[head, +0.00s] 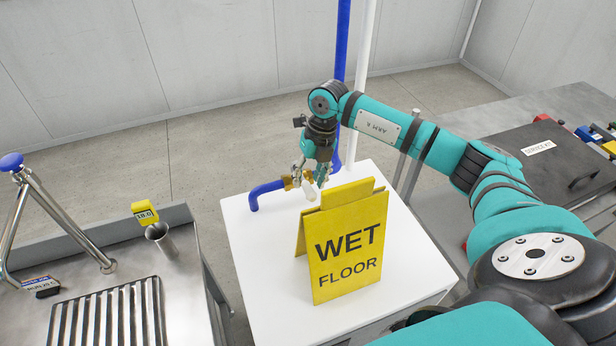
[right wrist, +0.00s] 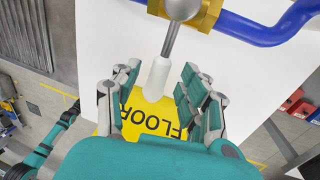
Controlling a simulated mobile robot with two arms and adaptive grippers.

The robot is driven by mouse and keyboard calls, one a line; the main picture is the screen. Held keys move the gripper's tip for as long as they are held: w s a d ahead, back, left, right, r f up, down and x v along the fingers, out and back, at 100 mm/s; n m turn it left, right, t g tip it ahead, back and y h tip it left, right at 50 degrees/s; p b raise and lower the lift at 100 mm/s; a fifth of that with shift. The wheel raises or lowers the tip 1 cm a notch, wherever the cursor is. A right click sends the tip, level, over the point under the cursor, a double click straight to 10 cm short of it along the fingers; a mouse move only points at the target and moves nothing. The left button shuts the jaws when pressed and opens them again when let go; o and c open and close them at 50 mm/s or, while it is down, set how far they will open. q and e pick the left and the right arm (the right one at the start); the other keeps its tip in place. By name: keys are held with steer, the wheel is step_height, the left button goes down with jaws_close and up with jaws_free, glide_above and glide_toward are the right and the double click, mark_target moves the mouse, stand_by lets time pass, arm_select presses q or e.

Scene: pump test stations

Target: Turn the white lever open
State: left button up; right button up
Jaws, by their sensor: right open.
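The white lever (head: 310,191) sits on a brass valve (head: 292,181) in a blue pipe above a white cabinet top. In the right wrist view the lever's white grip (right wrist: 157,78) is on a grey metal stem below the brass valve body (right wrist: 208,14). My right gripper (head: 312,180) is at the lever, behind the yellow sign. In the right wrist view its fingers (right wrist: 160,100) are spread apart, with the white grip's end between them, nearer the left finger. I cannot tell whether they touch. My left gripper is not in view.
A yellow WET FLOOR sign (head: 345,245) stands on the white cabinet top (head: 245,240), close in front of the lever. A blue pipe (head: 268,190) and upright pipes are beside it. A steel sink unit (head: 190,290) stands left, a grey table with a dark case (head: 550,165) right.

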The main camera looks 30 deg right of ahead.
steer(key=shift+a+f, duration=0.1)
steer(key=shift+f, duration=0.65)
jaws_close()
